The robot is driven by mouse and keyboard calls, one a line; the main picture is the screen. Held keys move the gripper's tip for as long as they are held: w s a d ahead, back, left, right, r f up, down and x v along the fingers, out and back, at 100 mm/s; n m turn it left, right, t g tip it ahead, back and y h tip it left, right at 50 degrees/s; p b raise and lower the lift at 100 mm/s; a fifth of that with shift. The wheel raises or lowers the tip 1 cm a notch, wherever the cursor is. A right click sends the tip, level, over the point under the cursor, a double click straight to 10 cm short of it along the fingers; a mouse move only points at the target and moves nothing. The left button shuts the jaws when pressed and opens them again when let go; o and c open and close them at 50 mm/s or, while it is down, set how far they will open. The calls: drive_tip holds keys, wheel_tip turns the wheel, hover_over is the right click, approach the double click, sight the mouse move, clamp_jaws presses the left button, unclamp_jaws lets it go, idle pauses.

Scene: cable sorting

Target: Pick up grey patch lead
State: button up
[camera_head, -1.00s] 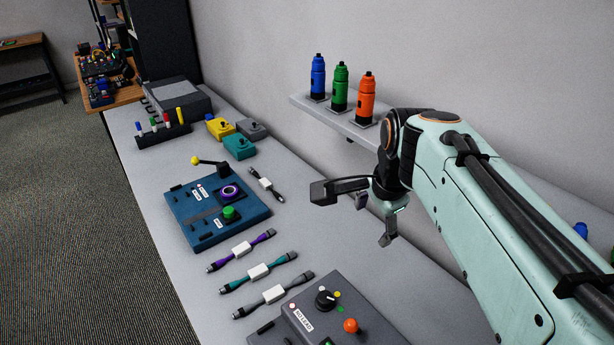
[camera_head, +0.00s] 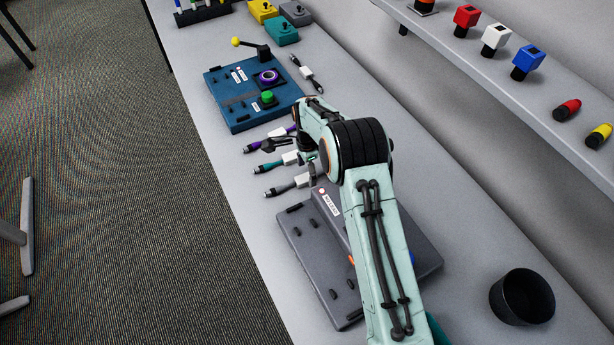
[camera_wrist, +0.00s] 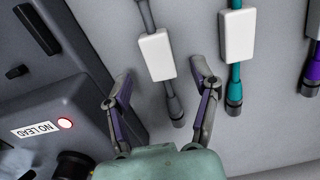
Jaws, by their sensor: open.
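The grey patch lead (camera_head: 280,190) lies on the bench in front of the grey panel, with a white block at its middle. In the wrist view the grey lead (camera_wrist: 172,92) runs between the spread fingers of my gripper (camera_wrist: 164,78), with its dark plug end pointing back towards the palm. My gripper (camera_head: 292,158) is open and empty over the leads in the head view, where the arm partly hides it. I cannot tell its exact height above the lead.
The teal lead (camera_wrist: 235,88) lies beside the grey one, with the purple lead (camera_wrist: 311,68) beyond it. The grey panel (camera_head: 318,262), marked NO LEAD, stands close on the other side. A blue panel (camera_head: 236,112) and a black cup (camera_head: 522,297) are also on the bench.

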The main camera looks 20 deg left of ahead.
drive_tip(key=shift+f, duration=1.15)
clamp_jaws()
